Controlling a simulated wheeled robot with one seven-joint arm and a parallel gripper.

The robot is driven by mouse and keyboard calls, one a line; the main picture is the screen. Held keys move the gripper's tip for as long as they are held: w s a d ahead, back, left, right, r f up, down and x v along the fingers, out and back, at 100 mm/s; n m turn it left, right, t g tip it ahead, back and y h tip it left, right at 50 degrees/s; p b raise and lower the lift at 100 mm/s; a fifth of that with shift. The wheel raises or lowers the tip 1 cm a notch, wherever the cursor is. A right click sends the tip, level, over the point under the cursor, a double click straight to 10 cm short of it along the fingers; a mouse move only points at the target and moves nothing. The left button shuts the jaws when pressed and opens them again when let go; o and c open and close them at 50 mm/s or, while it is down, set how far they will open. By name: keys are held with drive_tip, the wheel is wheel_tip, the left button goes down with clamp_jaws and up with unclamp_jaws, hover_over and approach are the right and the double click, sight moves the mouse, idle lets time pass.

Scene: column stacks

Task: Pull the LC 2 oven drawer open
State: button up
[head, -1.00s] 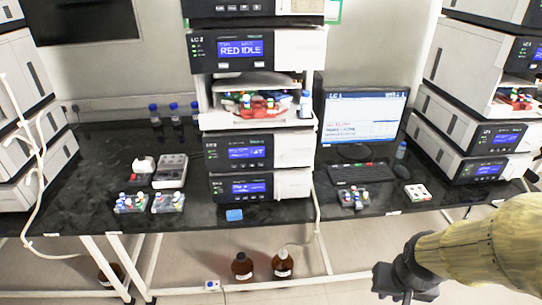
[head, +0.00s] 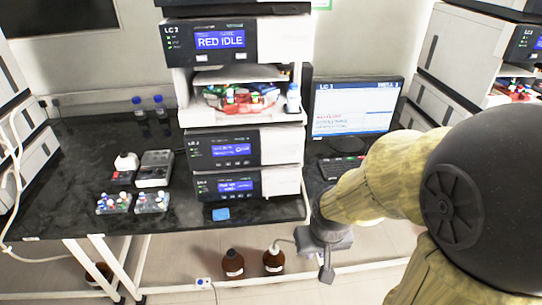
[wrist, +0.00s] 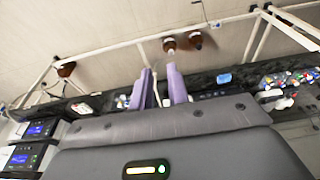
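The LC 2 stack stands in the middle of the bench in the head view. Its top module (head: 237,40) carries the LC 2 label and a screen reading RED IDLE. Two lower modules with blue screens, the upper one (head: 205,151) and the bottom one (head: 208,186), have pale right-hand front panels. I cannot tell which front is the oven drawer; both look closed. My gripper (head: 326,270) is in front of the bench, low and right of the stack, apart from it. In the wrist view its two purple fingers (wrist: 160,70) stand apart with nothing between them.
An open bay with colored vials (head: 240,97) is below the top module. A monitor (head: 352,107) stands right of the stack; vial racks (head: 132,203) and a blue item (head: 221,214) lie on the bench. Brown bottles (head: 233,263) stand on the floor below.

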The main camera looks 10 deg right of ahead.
idle(0.3)
drive_tip(key=w+d+f+n+t+y+b, duration=0.1)
drive_tip(key=w+d+n+t+b, duration=0.3)
drive_tip(key=w, duration=0.6)
drive_tip(key=w+d+n+t, duration=0.25)
drive_tip(key=w+n, duration=0.25)
drive_tip(key=w, duration=0.4)
drive_tip(key=w+d+f+n+t+y+b, duration=0.1)
drive_tip(key=w+d+n+t+b, duration=0.25)
drive_tip(key=w, duration=0.65)
drive_tip(key=f+n+y, duration=0.1)
drive_tip(key=n+y, duration=0.3)
drive_tip(key=n, duration=0.1)
drive_tip(key=d+f+n+y+b, duration=0.1)
drive_tip(key=f+n+y, duration=0.1)
drive_tip(key=n+y, duration=0.2)
drive_tip(key=f+n+t+y, duration=0.1)
drive_tip(key=f+n+y, duration=0.1)
drive_tip(key=n+y, duration=0.2)
drive_tip(key=shift+s+d+f+n+b, duration=0.1)
drive_tip(key=shift+d+n+b, duration=0.1)
drive_tip(key=shift+n, duration=0.6)
drive_tip(key=shift+s+d+f+n+b, duration=0.1)
drive_tip(key=shift+n+b, duration=0.1)
drive_tip(key=shift+n, duration=0.55)
drive_tip(key=shift+w+a, duration=0.1)
